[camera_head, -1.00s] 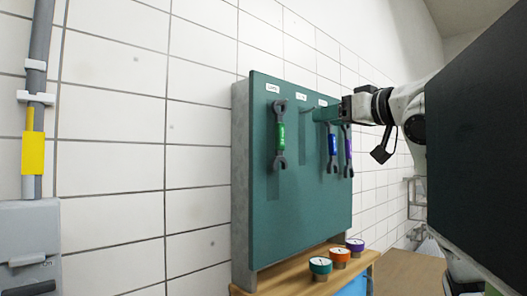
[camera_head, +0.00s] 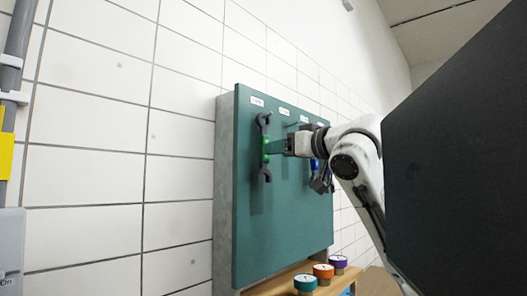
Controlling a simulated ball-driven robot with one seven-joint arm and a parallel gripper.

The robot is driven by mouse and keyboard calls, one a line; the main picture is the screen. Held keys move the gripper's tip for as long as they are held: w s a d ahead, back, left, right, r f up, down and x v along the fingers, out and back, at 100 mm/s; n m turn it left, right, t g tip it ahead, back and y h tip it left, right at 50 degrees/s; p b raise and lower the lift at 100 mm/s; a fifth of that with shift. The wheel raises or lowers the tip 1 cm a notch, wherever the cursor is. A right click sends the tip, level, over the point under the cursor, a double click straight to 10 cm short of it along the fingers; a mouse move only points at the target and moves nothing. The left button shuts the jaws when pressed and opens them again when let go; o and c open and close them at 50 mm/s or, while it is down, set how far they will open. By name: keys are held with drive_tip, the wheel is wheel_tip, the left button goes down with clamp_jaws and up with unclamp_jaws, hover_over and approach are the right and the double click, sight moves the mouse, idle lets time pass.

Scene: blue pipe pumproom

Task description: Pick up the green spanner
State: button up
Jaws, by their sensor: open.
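The green spanner (camera_head: 264,172) hangs upright on the left part of the teal board (camera_head: 286,230). It has dark open ends and a green middle. My gripper (camera_head: 271,147) is open at the spanner's green middle, coming in from the right. Its fingers overlap the spanner's handle in the picture; I cannot tell whether they touch it. A blue-handled spanner (camera_head: 315,165) hangs further right, partly hidden behind my wrist. The purple spanner is mostly hidden by my arm.
Small white labels (camera_head: 257,101) run along the board's top. Below, a wooden shelf (camera_head: 268,287) holds teal (camera_head: 305,284), orange (camera_head: 323,272) and purple (camera_head: 338,262) round gauges. A grey pipe with a yellow sleeve (camera_head: 5,155) and a grey box (camera_head: 10,250) stand at far left.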

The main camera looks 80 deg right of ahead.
drive_tip(key=x, duration=0.2)
drive_tip(key=p+x, duration=0.1)
drive_tip(key=x, duration=0.1)
drive_tip(key=shift+w, duration=0.45)
drive_tip(key=shift+c, duration=0.4)
clamp_jaws()
drive_tip(key=shift+a, duration=0.1)
